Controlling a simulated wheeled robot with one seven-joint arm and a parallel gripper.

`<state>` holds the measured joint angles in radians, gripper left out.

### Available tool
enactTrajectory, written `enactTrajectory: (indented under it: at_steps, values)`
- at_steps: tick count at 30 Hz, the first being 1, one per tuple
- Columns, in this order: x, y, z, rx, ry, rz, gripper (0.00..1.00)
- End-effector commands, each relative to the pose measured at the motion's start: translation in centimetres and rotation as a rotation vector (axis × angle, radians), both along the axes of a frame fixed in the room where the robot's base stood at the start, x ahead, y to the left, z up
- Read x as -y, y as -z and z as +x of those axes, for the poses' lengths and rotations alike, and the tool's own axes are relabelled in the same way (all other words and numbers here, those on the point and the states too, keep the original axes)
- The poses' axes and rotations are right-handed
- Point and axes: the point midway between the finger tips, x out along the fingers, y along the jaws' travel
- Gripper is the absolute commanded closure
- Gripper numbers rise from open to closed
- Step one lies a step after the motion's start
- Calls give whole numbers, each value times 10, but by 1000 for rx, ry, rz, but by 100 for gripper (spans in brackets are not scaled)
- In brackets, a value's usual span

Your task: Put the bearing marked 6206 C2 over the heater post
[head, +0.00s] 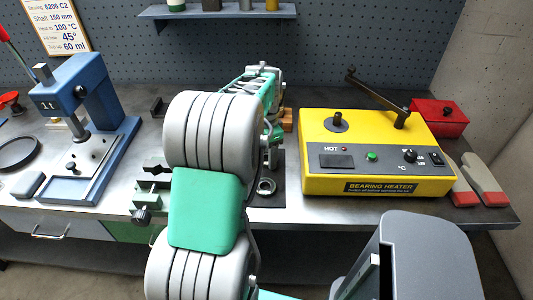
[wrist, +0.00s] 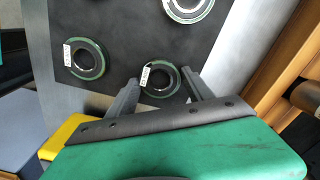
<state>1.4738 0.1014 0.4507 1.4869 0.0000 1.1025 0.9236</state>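The yellow bearing heater (head: 378,160) stands on the bench right of my arm, with a short dark heater post (head: 337,122) on its top and nothing around the post. In the wrist view, three ring bearings lie on a dark mat: a tagged one (wrist: 88,73) at left, another (wrist: 188,15) at the top, and a tagged one (wrist: 162,93) near my gripper (wrist: 159,77). The tag writing is too small to read. My gripper is open, its fingertips on either side of the nearest bearing; contact cannot be told. One bearing (head: 267,187) shows in the head view.
A dark swing arm (head: 375,95) rises at the heater's back right. A blue press (head: 95,120) stands at left, a red box (head: 438,117) and red-grey gloves (head: 482,178) at right. My arm hides much of the bench middle. A card (head: 60,25) reads 6206 C2.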

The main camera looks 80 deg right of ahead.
Motion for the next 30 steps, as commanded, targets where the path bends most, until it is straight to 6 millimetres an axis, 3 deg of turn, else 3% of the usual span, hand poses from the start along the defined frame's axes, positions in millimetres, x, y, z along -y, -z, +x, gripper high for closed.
enactTrajectory:
  at_steps: [14, 19, 30]
  values:
    - [0, 0, 0, 0, 0, 0, 80]
    - [0, -9, 0, 0, 0, -1, 80]
    - [0, -53, 0, 0, 0, -1, 80]
